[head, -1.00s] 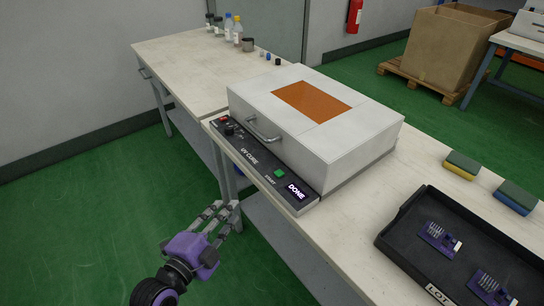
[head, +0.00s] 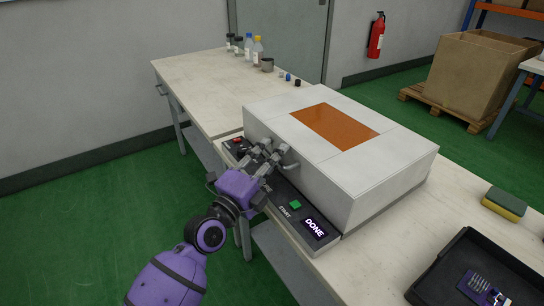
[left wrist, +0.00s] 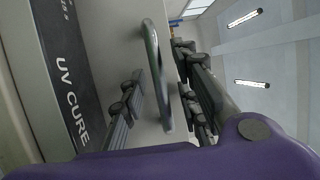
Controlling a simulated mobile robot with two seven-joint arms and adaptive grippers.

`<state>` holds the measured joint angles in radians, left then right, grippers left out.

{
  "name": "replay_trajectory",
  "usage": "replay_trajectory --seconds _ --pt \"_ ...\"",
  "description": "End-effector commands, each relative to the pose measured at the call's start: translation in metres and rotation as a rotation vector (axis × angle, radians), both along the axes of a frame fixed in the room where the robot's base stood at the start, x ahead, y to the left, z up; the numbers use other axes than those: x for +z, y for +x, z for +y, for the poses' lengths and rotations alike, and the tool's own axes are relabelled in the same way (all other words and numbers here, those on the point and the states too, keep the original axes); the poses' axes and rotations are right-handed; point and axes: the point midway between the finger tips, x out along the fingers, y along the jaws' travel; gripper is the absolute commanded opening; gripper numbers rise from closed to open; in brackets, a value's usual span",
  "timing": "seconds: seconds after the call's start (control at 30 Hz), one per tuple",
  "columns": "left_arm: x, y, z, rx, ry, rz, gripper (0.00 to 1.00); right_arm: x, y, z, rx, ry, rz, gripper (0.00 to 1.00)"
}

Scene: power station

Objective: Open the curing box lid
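The curing box (head: 345,165) is a white box on the bench with its lid (head: 395,138) down and an orange window (head: 335,126) on top. Its black front panel (head: 285,205) reads START and DONE. My left gripper (head: 270,155) is at the box's front face, by the handle (head: 291,160). In the left wrist view, the grey bar handle (left wrist: 154,75) lies between the open fingers (left wrist: 160,85), with gaps visible on both sides. The fingers partly hide the handle in the head view. My right gripper is not in view.
A black tray (head: 445,268) with a purple circuit board (head: 478,287) and a sponge (head: 504,203) are on the bench at right. Bottles (head: 248,47) and a metal cup (head: 267,65) stand at the back of the far bench (head: 195,85). Green floor is clear at left.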

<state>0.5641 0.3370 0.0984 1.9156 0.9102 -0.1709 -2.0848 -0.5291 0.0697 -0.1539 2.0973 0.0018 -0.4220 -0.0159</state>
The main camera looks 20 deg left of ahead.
Motion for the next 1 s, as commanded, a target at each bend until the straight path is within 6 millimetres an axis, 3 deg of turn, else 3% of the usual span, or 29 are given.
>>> replay_trajectory --seconds 0.23,0.47,0.83,1.0 --pt "0.000 0.001 0.000 0.000 0.000 0.000 0.28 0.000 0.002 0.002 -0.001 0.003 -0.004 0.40" --pt "0.000 0.001 0.000 0.000 -0.001 0.001 0.00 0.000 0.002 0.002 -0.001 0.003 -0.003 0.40" --pt "0.000 0.001 0.000 -0.001 -0.001 0.002 0.00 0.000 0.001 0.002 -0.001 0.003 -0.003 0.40" --pt "0.009 0.002 -0.001 -0.002 0.006 0.013 0.00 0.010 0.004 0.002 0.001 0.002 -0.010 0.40"
